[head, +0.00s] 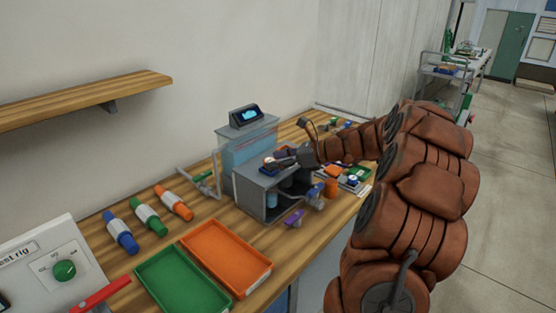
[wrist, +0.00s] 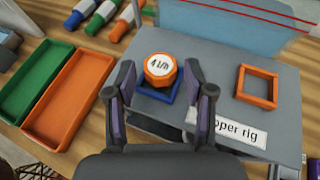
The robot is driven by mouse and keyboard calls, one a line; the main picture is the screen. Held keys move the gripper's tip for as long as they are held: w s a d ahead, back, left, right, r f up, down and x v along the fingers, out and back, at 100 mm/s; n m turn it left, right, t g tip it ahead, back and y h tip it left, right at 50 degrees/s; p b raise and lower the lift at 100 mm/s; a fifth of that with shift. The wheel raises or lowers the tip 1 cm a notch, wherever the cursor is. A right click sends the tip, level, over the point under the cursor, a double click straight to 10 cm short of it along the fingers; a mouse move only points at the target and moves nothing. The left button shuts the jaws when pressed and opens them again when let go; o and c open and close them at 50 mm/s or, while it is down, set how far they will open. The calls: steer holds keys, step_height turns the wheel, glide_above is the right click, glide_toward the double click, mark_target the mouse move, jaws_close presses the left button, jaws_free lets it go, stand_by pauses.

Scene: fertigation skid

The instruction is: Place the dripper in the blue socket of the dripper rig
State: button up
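The dripper (wrist: 160,69) has an orange body and a white top marked 4 L/h. In the wrist view it is at the blue socket (wrist: 153,94), a square frame on the grey dripper rig (wrist: 222,85). The dripper covers much of the socket, and its base is hidden, so I cannot tell how fully it is seated. My gripper (wrist: 160,68) is open, with one finger on each side of the dripper and a visible gap to both. In the head view my gripper (head: 284,160) is over the top of the rig (head: 247,188).
An empty orange socket (wrist: 258,87) is right of the blue one. A clear tank (head: 248,142) with a display stands behind the rig. Green (head: 180,283) and orange (head: 227,255) trays lie in front, with several coloured cylinders (head: 149,220) behind them. A wooden shelf (head: 85,98) is on the wall.

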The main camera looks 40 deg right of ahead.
steer(key=shift+o, duration=0.3)
steer(key=shift+r, duration=0.15)
steer(key=b+v, duration=0.1)
steer(key=v, duration=1.1)
steer(key=s+a+f+n+g, duration=0.35)
steer(key=a+n, duration=0.35)
steer(key=a, duration=0.7)
steer(key=s+a+f+n+g, duration=0.25)
steer(key=a+n+g, duration=0.3)
steer(key=a, duration=0.85)
steer(key=s+a+f+n+g+h, duration=0.35)
steer(key=s+a+n, duration=0.25)
steer(key=s+n, duration=0.45)
steer(key=s+d+f+n+h, duration=0.1)
steer(key=s+n+h, duration=0.1)
steer(key=s, duration=0.3)
steer(key=s+d+f+n+h, duration=0.1)
steer(key=s+f+n+h, duration=0.1)
steer(key=s, duration=0.4)
steer(key=shift+s+d+f+n, duration=0.15)
steer(key=shift+s+f+n, duration=0.15)
steer(key=shift+n, duration=0.6)
steer(key=shift+r, duration=0.1)
